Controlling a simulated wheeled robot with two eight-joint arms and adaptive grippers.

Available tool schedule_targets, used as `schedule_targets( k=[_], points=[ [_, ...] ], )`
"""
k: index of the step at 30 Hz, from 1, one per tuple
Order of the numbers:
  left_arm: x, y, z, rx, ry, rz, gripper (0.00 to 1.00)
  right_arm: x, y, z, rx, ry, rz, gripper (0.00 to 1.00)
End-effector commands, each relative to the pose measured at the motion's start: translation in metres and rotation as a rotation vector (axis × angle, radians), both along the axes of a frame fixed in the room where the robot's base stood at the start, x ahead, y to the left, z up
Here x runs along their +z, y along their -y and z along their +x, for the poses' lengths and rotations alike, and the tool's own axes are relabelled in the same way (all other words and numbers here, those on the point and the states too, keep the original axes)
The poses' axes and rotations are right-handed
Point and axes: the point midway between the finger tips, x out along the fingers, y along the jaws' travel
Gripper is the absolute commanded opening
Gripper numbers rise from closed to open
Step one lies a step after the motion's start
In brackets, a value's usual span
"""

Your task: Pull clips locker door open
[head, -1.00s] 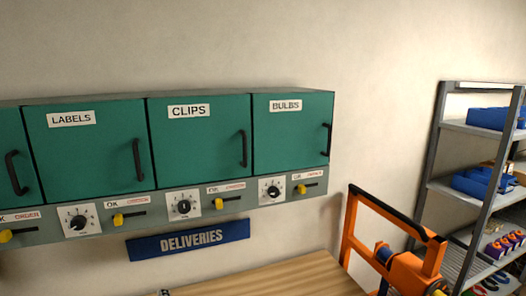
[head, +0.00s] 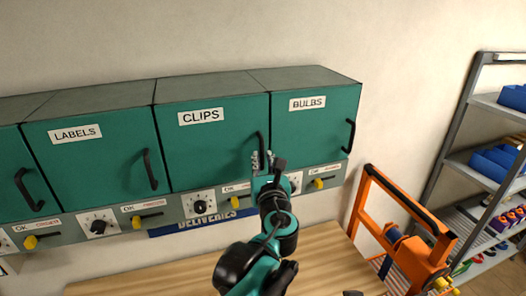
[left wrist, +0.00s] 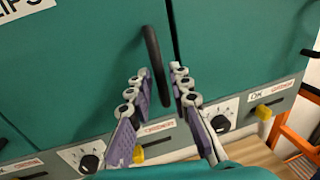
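The clips locker door (head: 205,145) is green with a white CLIPS label (head: 201,117), and it is shut. Its black upright handle (left wrist: 153,60) is at the door's right side; in the head view its lower part is partly hidden by my gripper. My left gripper (head: 263,161) is at the lower part of the handle. In the left wrist view the gripper (left wrist: 158,78) is open, with one finger on each side of the handle's lower part. I cannot tell whether either finger touches it. My right gripper is not in view.
The labels door (head: 98,150) and bulbs door (head: 312,120) flank it, both shut. Dials and yellow levers (head: 318,183) line the strip below. A wooden bench (head: 330,265), an orange frame (head: 410,250) and a shelf rack (head: 460,150) stand below and right.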

Motion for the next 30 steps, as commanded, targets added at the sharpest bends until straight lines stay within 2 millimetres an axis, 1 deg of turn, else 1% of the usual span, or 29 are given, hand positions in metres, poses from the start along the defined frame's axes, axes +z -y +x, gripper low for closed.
schedule_targets(
  k=[1,3,6,9,15,17,18,26,30],
  points=[
    [0.001,-0.001,0.008,0.002,0.000,-0.001,0.19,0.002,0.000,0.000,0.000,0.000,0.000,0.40],
    [0.001,-0.002,0.016,0.001,0.000,-0.001,0.19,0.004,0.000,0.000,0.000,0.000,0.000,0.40],
    [0.001,-0.003,0.023,0.002,0.000,-0.001,0.19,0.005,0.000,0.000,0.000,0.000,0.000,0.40],
    [0.000,-0.003,0.025,0.000,-0.001,-0.002,0.19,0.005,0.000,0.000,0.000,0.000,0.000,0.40],
    [0.000,-0.003,0.025,0.000,-0.001,-0.002,0.19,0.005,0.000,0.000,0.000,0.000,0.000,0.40],
    [0.000,-0.003,0.025,0.000,-0.001,-0.002,0.04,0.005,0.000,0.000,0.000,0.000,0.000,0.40],
    [0.000,-0.003,0.025,0.000,-0.001,-0.002,0.00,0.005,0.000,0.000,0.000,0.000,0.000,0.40],
    [0.000,-0.003,0.024,-0.003,-0.001,-0.002,0.00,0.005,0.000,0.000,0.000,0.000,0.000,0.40],
    [0.001,-0.002,0.018,-0.025,-0.001,-0.003,0.00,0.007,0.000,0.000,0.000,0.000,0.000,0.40]
  ],
)
